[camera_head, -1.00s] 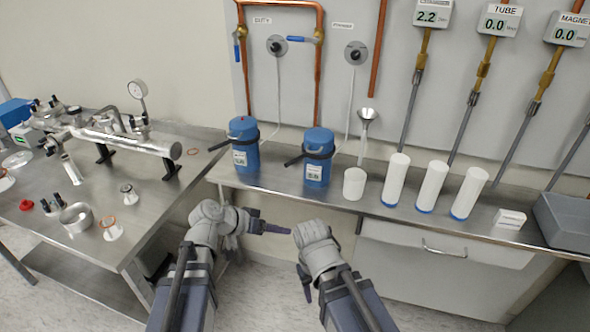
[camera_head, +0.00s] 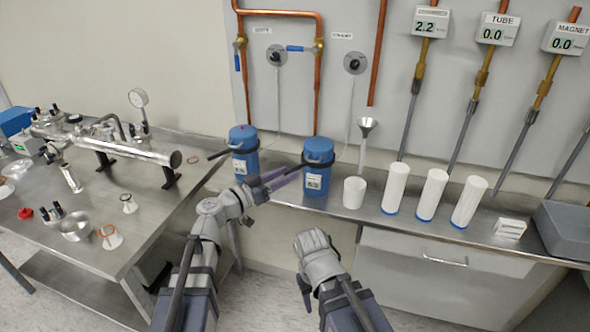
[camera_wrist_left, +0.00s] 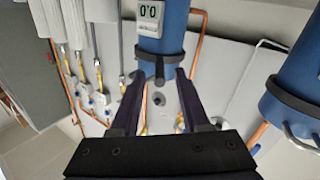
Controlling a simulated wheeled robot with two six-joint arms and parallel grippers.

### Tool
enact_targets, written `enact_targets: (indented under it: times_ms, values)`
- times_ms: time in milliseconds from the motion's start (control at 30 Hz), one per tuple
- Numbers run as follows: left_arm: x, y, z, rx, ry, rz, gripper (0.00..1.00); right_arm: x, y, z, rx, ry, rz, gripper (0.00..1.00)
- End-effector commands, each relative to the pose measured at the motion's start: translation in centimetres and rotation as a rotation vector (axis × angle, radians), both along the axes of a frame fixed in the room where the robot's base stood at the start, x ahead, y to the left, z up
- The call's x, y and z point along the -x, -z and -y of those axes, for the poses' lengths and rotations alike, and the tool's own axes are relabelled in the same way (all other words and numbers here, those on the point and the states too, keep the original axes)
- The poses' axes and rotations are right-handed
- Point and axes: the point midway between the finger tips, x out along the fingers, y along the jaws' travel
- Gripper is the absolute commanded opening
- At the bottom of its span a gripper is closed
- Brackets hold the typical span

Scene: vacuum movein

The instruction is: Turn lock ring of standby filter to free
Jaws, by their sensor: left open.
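The standby filter is the right-hand blue canister (camera_head: 317,180) on the wall bench, below the right wall label. Its black lock ring (camera_head: 320,161) has a lever (camera_head: 289,165) sticking out to the left. My left gripper (camera_head: 286,177) is open beside this canister, near the lever. In the left wrist view the canister (camera_wrist_left: 174,30) appears inverted, and its ring lever (camera_wrist_left: 159,72) lies between the open fingertips (camera_wrist_left: 160,76), with no clear grip on it. My right arm's wrist (camera_head: 317,255) is low in front of the bench; its fingers are barely visible.
The other blue canister (camera_head: 244,160), with its own lever, stands just left and also shows in the wrist view (camera_wrist_left: 302,85). A white cup (camera_head: 354,194) and white cylinders (camera_head: 395,188) stand to the right. A steel table (camera_head: 150,215) with vacuum parts is at left.

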Motion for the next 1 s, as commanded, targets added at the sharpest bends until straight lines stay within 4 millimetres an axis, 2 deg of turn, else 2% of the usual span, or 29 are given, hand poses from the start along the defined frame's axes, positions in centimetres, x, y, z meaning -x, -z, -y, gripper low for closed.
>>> enact_targets:
  times_ms: [100, 300, 667, 1000]
  values:
    - [-1.4, 0.0, 1.4, 0.000, 0.002, 0.000, 0.46, 0.0, 0.0, 0.0, 0.000, 0.000, 0.000, 0.50]
    - [-2.5, 0.0, 2.7, -0.001, 0.001, -0.001, 0.46, 0.0, 0.0, 0.0, 0.000, 0.000, 0.000, 0.50]
    - [-2.7, 0.0, 3.0, -0.001, 0.000, -0.001, 0.46, 0.0, 0.0, 0.0, 0.000, 0.000, 0.000, 0.50]
    - [-2.7, 0.0, 3.0, -0.001, 0.000, -0.001, 0.08, 0.0, 0.0, 0.0, 0.000, 0.000, 0.000, 0.50]
